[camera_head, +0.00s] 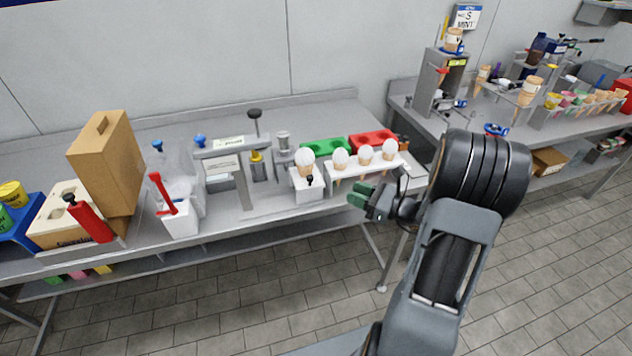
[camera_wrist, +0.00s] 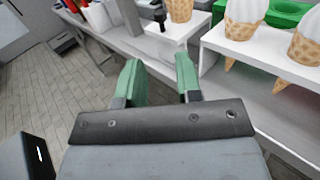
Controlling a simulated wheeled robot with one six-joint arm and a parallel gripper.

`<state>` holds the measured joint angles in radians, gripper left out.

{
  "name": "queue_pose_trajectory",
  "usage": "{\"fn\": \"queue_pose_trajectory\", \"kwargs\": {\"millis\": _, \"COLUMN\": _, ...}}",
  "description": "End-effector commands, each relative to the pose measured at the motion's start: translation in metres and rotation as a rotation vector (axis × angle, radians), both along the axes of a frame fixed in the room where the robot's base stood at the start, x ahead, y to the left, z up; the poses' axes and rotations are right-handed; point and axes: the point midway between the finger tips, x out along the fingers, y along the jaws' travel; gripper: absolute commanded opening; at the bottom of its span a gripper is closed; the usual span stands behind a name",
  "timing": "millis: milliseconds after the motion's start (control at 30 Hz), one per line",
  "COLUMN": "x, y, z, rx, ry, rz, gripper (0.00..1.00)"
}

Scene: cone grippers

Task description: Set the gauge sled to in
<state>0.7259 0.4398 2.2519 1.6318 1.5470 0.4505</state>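No part is clearly labelled as the gauge sled. A small white block (camera_head: 306,190) with a black knob (camera_head: 310,181) on its front stands at the bench's front edge and may be it. I cannot tell whether it is in or out. A cone with a white top (camera_head: 305,161) stands at this block. My gripper (camera_head: 360,195) is in front of the bench, right of the block, below the cone rack. In the wrist view its green fingers (camera_wrist: 158,75) are apart with nothing between them. The black knob (camera_wrist: 160,17) shows beyond them, clear of both fingers.
A white rack (camera_head: 345,172) holding several white-topped cones stands right of the block. Green (camera_head: 322,146) and red (camera_head: 370,139) trays lie behind it. A grey stand (camera_head: 240,185) and red-handled white holder (camera_head: 180,222) are to the left. The floor (camera_head: 250,310) before the bench is clear.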

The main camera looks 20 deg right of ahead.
Motion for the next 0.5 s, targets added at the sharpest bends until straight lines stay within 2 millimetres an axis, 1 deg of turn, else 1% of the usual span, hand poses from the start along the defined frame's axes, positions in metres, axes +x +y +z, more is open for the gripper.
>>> {"fn": "queue_pose_trajectory", "kwargs": {"millis": 400, "x": 0.054, "y": 0.058, "z": 0.001, "rx": -0.004, "ry": 0.002, "rz": 0.009, "gripper": 0.32}}
{"fn": "queue_pose_trajectory", "kwargs": {"millis": 500, "x": 0.066, "y": 0.069, "z": 0.001, "rx": -0.004, "ry": 0.003, "rz": 0.009, "gripper": 0.32}}
